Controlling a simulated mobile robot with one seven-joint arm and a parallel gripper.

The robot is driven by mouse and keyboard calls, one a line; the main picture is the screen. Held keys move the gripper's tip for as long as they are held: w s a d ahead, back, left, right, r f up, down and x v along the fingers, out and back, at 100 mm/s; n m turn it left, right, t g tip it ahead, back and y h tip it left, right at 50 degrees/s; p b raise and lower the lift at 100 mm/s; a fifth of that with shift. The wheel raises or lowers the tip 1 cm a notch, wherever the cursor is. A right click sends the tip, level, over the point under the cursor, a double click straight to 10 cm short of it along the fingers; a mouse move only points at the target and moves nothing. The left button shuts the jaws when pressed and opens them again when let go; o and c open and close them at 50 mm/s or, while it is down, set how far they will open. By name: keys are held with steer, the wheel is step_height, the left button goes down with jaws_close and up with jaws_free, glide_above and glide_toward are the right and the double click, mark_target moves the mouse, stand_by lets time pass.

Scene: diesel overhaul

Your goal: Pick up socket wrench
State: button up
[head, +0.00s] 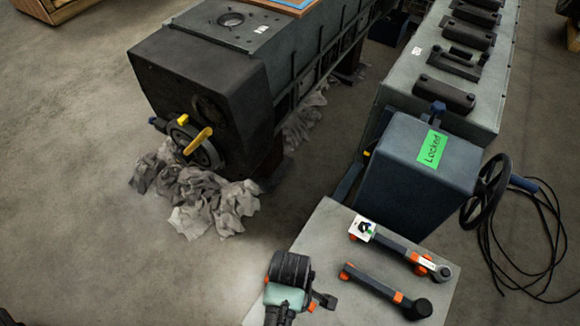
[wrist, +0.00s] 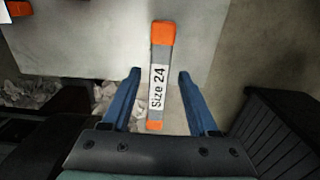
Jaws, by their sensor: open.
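In the wrist view, a grey wrench handle (wrist: 159,55) with orange bands and a white "Size 24" label lies lengthwise between the fingers of my gripper (wrist: 158,76). The blue fingers are apart, one on each side of the handle, with gaps to both. How far they are above it is hard to tell. In the head view, my gripper (head: 289,272) is over the left part of the pale table (head: 330,232) and hides most of what lies beneath. Two other dark wrenches with orange bands, an upper one (head: 396,247) and a lower one (head: 372,283), lie to its right.
A dark box (head: 415,170) with a green "Locked" label stands behind the table. A handwheel (head: 487,190) and black cable are to its right. A large dark engine block (head: 200,75) and crumpled rags (head: 200,190) are at left.

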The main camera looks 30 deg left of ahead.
step_height(320, 180, down, 4)
steer(key=shift+w+a+f, duration=0.1)
jaws_close()
stand_by(0.4)
stand_by(1.1)
